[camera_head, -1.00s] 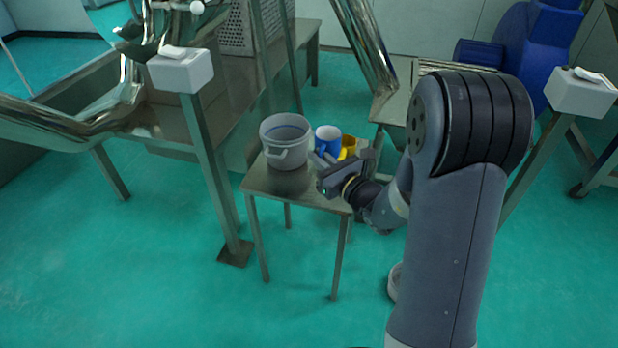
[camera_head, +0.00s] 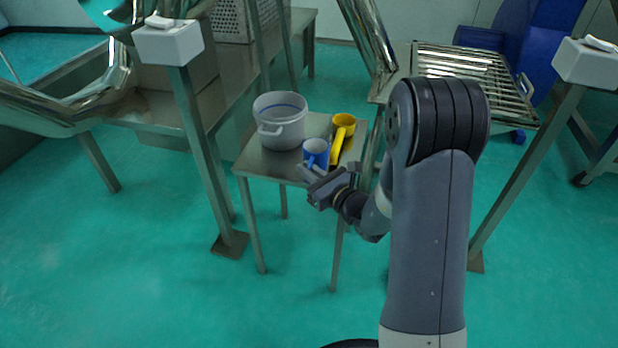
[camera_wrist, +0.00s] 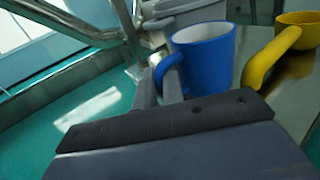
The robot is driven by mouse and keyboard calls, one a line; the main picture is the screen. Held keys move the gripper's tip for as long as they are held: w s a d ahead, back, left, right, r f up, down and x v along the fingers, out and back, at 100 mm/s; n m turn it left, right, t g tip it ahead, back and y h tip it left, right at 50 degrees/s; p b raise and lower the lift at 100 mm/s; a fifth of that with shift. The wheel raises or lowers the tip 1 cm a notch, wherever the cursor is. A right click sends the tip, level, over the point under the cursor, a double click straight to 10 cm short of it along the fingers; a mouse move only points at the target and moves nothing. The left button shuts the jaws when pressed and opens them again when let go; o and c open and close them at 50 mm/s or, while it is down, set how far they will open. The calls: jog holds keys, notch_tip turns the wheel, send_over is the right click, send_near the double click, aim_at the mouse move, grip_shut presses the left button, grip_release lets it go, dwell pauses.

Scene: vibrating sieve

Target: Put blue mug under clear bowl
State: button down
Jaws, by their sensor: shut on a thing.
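A blue mug (camera_head: 316,152) with a white inside is upright at the front right part of a small metal table. In the wrist view the mug (camera_wrist: 207,62) has its handle between my fingers. My gripper (camera_head: 308,171) is shut on that handle, at the mug's near side. I cannot tell whether the mug touches the tabletop or hangs just above it. No bowl is plainly recognisable as clear. A pale grey, handled tub (camera_head: 280,127) with a blue line inside stands left of the mug, apart from it.
The small metal table (camera_head: 262,165) has bare top at its front left. A yellow scoop (camera_head: 341,132) lies behind and right of the mug. Steel posts stand left and right of the table. A slatted metal rack (camera_head: 470,80) is at the back right.

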jog(key=shift+f, duration=0.85)
jog(key=shift+f, duration=0.1)
jog(key=c, duration=1.5)
grip_release()
